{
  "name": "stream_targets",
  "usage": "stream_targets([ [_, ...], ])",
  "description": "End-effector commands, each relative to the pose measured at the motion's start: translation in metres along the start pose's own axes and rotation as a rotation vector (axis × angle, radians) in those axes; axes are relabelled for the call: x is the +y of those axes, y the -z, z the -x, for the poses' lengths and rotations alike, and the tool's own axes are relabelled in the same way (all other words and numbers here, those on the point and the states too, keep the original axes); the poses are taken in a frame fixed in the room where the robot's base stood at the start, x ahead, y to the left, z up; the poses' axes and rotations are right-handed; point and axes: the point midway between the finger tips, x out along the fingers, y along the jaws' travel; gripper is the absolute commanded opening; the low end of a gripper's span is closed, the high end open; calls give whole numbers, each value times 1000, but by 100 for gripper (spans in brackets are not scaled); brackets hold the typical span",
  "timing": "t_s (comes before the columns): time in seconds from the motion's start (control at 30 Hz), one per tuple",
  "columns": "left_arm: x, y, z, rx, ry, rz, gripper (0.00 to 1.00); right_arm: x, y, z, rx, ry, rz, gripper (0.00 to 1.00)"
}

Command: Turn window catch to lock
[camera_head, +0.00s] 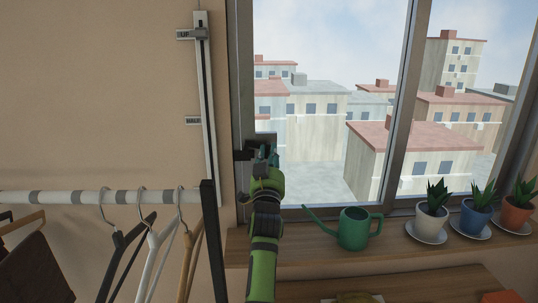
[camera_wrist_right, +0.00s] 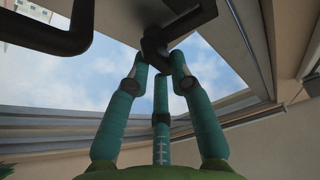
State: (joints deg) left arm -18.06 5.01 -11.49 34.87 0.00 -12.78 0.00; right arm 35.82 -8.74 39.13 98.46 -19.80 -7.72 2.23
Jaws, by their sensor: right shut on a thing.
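The window catch (camera_head: 243,154) is a dark fitting on the left side of the window frame (camera_head: 243,90). In the right wrist view the dark catch (camera_wrist_right: 160,45) shows close up, with an arm reaching to the upper right. My right gripper (camera_head: 266,155) is at the catch in the head view. In the right wrist view its teal fingers (camera_wrist_right: 163,62) close together on the catch. The fingers and wrist hide part of the catch in the head view. My left gripper is not in view.
A green watering can (camera_head: 353,229) stands on the wooden sill (camera_head: 300,246), right of my arm. Potted plants in white (camera_head: 432,221), blue (camera_head: 479,216) and orange (camera_head: 517,213) pots stand farther right. A clothes rail (camera_head: 80,197) with hangers (camera_head: 157,245) is at left.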

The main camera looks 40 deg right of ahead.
Motion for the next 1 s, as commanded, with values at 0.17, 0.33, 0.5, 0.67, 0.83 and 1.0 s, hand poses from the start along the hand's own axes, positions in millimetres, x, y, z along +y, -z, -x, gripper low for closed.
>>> stream_targets([
  [0.17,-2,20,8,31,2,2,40,0,5,-2,5,65,157,0],
  [0.33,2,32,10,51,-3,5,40,-1,4,-2,6,93,222,0],
  [0.5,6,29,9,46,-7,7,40,-1,4,-2,7,93,224,0],
  [0.67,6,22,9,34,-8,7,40,-1,5,-2,7,92,223,46],
  [0.83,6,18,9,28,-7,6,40,0,3,-1,4,92,222,46],
  [1.0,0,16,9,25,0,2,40,0,2,1,3,92,222,46],
])
